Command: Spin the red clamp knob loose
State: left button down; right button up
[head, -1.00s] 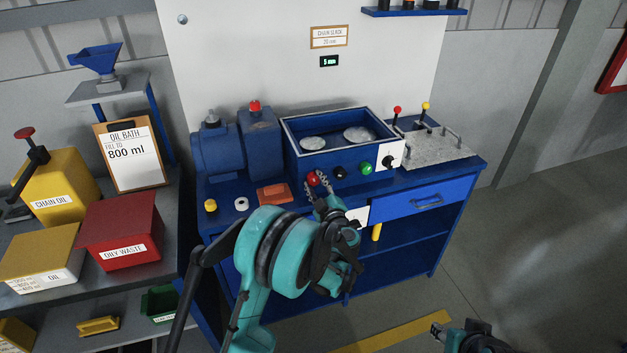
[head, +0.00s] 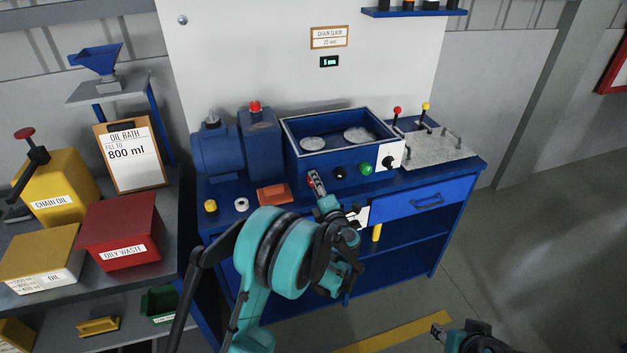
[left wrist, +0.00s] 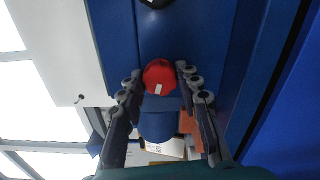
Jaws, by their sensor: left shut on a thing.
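The red clamp knob (head: 311,181) is on the front of the blue tester, left of a black and a green knob. My left gripper (head: 316,183) reaches it from the front and covers much of it in the head view. In the left wrist view the red knob (left wrist: 159,74), with a white mark on its face, sits between the two fingertips (left wrist: 160,80), and the fingers are shut on it. My right gripper (head: 439,331) shows only in part at the bottom edge, away from the bench; its jaw opening is unclear.
The black knob (head: 340,172) and green knob (head: 366,169) sit close to the right of the red one. An orange block (head: 273,193) and a white ring (head: 241,204) lie on the bench to the left. The floor at right is clear.

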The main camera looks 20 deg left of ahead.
pick_arm(q)
jog(key=n, duration=0.3)
jog(key=shift+n, duration=0.4)
jog(key=shift+n, duration=0.5)
jog(key=n, duration=0.4)
jog(key=shift+n, duration=0.4)
jog(key=c, duration=0.7)
grip_release()
jog(key=shift+c, duration=0.2)
jog(key=v, duration=0.6)
